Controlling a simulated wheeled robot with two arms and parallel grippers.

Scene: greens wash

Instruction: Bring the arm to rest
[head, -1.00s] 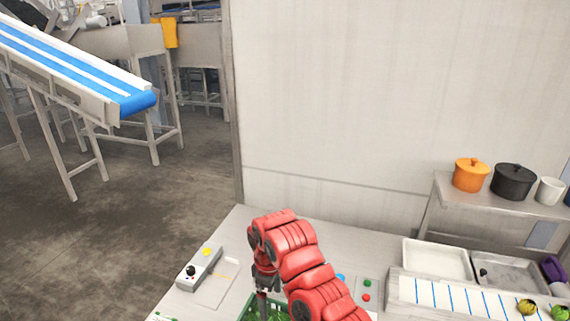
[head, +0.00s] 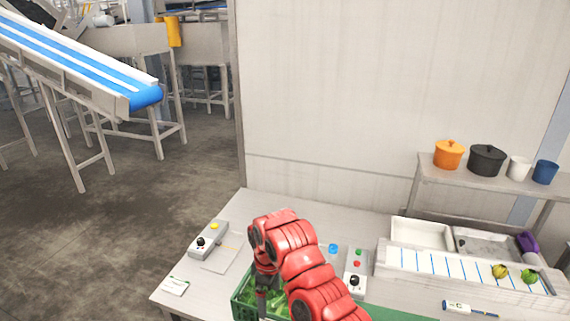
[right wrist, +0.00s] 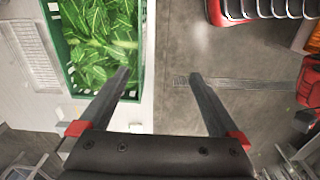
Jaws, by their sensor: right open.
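My right arm is red and comes in from the bottom of the head view, bent at the top. Its gripper (head: 266,297) points down by the green crate and is partly hidden by the arm. In the right wrist view my right gripper (right wrist: 158,77) is open, with nothing between its fingers. One fingertip overlaps the rim of the green crate (right wrist: 143,45) in that picture; the other is over the floor. The crate (head: 239,302) holds leafy greens (right wrist: 100,40). My left gripper is in neither view.
A control box with a black knob (head: 207,241) is left on the table (head: 205,275); another (head: 355,271) is right of the arm. A sloped rack (head: 410,262) with two round vegetables and a shelf with pots (head: 447,156) stand right.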

